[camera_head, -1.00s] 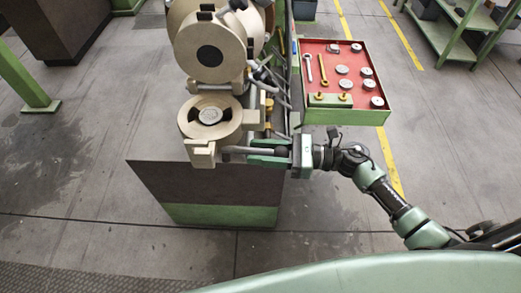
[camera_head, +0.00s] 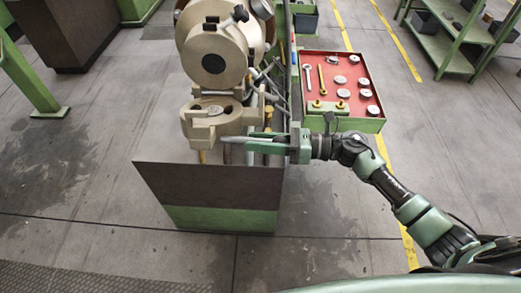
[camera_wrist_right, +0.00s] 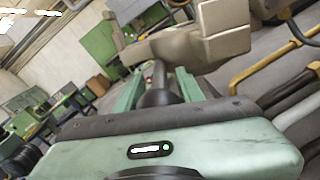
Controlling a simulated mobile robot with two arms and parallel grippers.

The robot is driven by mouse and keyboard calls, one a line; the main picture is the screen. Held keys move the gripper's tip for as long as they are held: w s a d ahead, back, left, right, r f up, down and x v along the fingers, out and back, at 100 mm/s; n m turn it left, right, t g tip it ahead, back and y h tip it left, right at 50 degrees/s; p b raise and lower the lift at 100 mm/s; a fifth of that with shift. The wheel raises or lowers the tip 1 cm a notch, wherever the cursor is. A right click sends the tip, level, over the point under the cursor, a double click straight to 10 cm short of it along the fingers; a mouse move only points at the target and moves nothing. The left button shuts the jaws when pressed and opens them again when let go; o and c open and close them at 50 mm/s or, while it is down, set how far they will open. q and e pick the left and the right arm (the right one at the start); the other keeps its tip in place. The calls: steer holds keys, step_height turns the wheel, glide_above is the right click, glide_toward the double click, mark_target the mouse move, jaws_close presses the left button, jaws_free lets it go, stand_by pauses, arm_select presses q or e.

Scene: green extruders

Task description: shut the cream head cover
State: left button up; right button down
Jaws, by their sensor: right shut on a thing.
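The cream head cover (camera_head: 198,127) is a thick ring with a grey disc in its middle. It stands open, swung out low in front of the round cream head (camera_head: 232,65), with a clear gap between them. My right gripper (camera_head: 262,143) is at the cover's lower right side, shut on the cover's grey handle (camera_head: 230,140). In the right wrist view a dark rod (camera_wrist_right: 158,88) sits between the fingers, below the cream cover (camera_wrist_right: 190,46). My left gripper is not in view.
A red-lined green tray (camera_head: 312,58) with several metal discs and tools stands right of the machine. Rods and pipes run close to the gripper on the machine's right side. The dark machine base (camera_head: 210,185) lies below. The floor in front is clear.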

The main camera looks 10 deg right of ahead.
steer(key=r, duration=0.1)
steer(key=r+m+p, duration=0.1)
steer(key=r, duration=0.1)
steer(key=shift+w+r, duration=0.2)
steer(key=shift+w, duration=0.05)
steer(key=w+d+r+m+p, duration=0.2)
steer(key=w+r+m, duration=0.4)
steer(key=r, duration=0.1)
steer(key=w+d+r+m+g+p, duration=0.1)
steer(key=w+d+r+m+p, duration=0.1)
steer(key=w+r+m, duration=0.5)
steer(key=shift+r+p, duration=0.25)
steer(key=shift+p, duration=0.2)
stand_by(0.5)
steer(key=shift+w+r, duration=0.1)
steer(key=shift+w, duration=0.05)
steer(key=c, duration=1.1)
jaws_free()
steer(key=shift+o, duration=0.9)
steer(key=shift+w+f, duration=0.1)
steer(key=shift+f, duration=0.1)
